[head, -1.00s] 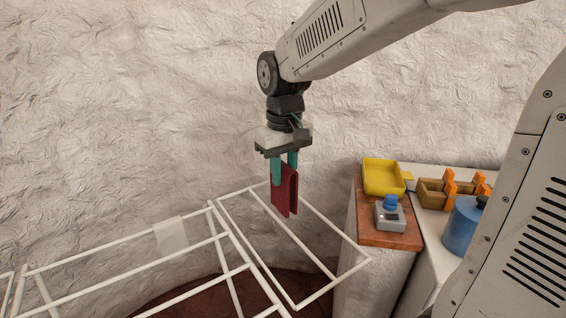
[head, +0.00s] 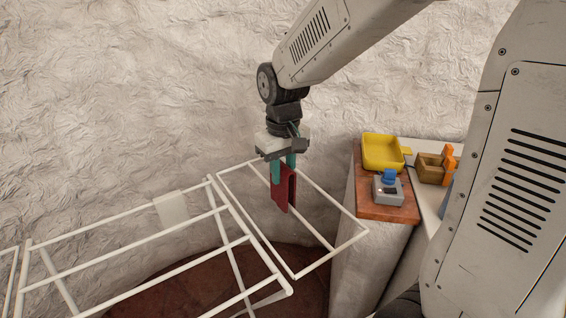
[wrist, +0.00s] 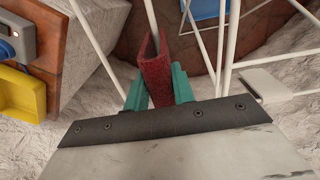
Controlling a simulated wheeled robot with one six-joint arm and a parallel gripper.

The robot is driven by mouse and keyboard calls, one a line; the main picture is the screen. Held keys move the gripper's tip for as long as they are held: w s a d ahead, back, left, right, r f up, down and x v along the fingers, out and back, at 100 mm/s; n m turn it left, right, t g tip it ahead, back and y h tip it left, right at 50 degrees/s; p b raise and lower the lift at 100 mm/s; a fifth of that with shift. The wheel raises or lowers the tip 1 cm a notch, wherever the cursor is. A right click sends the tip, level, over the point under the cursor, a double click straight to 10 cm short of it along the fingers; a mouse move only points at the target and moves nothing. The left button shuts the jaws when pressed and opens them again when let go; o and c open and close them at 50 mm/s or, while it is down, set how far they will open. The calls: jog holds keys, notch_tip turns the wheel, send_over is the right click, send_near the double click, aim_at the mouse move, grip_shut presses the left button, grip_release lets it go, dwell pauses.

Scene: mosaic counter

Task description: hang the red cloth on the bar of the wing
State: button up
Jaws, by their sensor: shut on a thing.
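The red cloth (head: 283,190) is a folded dark red piece that hangs from my gripper (head: 283,168). The teal fingers are shut on its upper part. In the wrist view the cloth (wrist: 155,72) sits between the fingers (wrist: 158,88) as an upside-down fold with a gap between its two layers. The wing (head: 331,255) of the white rack extends to the right, with a bar (head: 315,232) running through its middle. The cloth is in line with this bar in the head view, its lower end close to it. I cannot tell whether they touch.
At right, a wooden board (head: 375,212) on a counter bears a yellow tray (head: 372,167) and a grey device with a blue knob (head: 388,190). A wooden box (head: 430,170) stands beyond.

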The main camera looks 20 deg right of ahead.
aim_at(283, 199)
jog(key=shift+f, duration=4.6)
jog(key=o, duration=1.1)
jog(key=shift+c, duration=0.2)
notch_tip(283, 199, up, 8)
jog(key=shift+f, duration=0.1)
jog(key=s, duration=0.2)
jog(key=s+g, duration=0.1)
jog(key=shift+s+d, duration=0.2)
jog(key=shift+s, duration=0.2)
jog(key=s+d+r+m+t, duration=0.1)
jog(key=s+r, duration=0.4)
jog(key=s, duration=0.4)
jog(key=s+d+r+t, duration=0.1)
jog(key=s+r, duration=0.4)
jog(key=s, duration=0.4)
jog(key=shift+d+m, duration=0.35)
jog(key=shift+m, duration=0.05)
